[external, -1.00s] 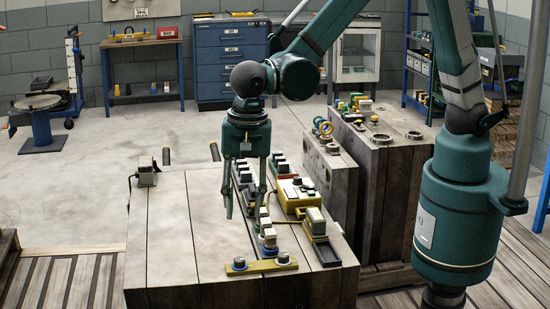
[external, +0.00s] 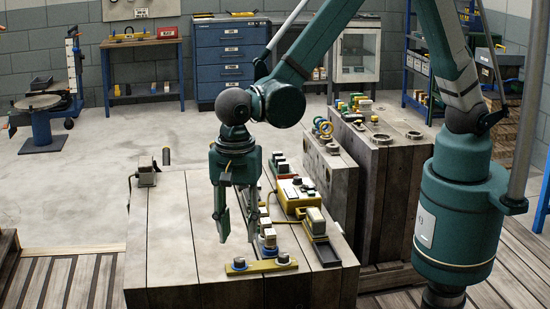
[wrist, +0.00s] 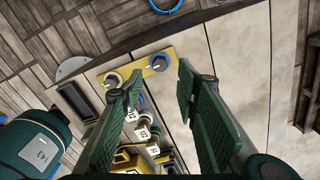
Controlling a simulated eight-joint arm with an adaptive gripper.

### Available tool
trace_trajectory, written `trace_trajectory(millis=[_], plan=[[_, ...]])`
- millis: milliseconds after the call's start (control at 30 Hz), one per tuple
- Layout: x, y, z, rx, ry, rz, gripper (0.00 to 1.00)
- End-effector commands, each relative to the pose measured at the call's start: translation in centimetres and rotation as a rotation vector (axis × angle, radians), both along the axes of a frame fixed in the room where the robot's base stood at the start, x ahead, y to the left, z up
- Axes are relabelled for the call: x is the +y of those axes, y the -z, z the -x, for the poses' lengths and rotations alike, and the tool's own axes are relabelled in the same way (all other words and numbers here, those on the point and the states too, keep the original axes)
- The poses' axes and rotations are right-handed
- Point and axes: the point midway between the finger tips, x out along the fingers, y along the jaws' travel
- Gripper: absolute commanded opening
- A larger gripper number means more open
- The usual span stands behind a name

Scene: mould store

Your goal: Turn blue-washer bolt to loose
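The blue-washer bolt (external: 239,263) is a grey bolt head with a blue ring under it, at the left end of a yellow plate (external: 262,266) at the block's front. In the wrist view the blue-washer bolt (wrist: 158,63) shows just beyond and between my fingertips. A second bolt (external: 283,258) with a pale washer sits at the plate's right end; it also shows in the wrist view (wrist: 112,79). My gripper (external: 237,236) is open and empty, pointing down, above and slightly behind the blue-washer bolt and apart from it. Which setting the bolt points to is too small to tell.
The block's left top is clear.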

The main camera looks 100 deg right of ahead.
Motion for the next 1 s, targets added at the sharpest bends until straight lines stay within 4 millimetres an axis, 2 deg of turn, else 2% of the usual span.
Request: trace_trajectory(millis=[167,600,800,1000], plan=[[0.0,1.4,0.0,0.000,0.000,0.000,0.32],[0.0,6.3,0.0,0.000,0.000,0.000,0.32],[0.0,7.4,0.0,0.000,0.000,0.000,0.32],[0.0,7.5,0.0,0.000,0.000,0.000,0.32]])
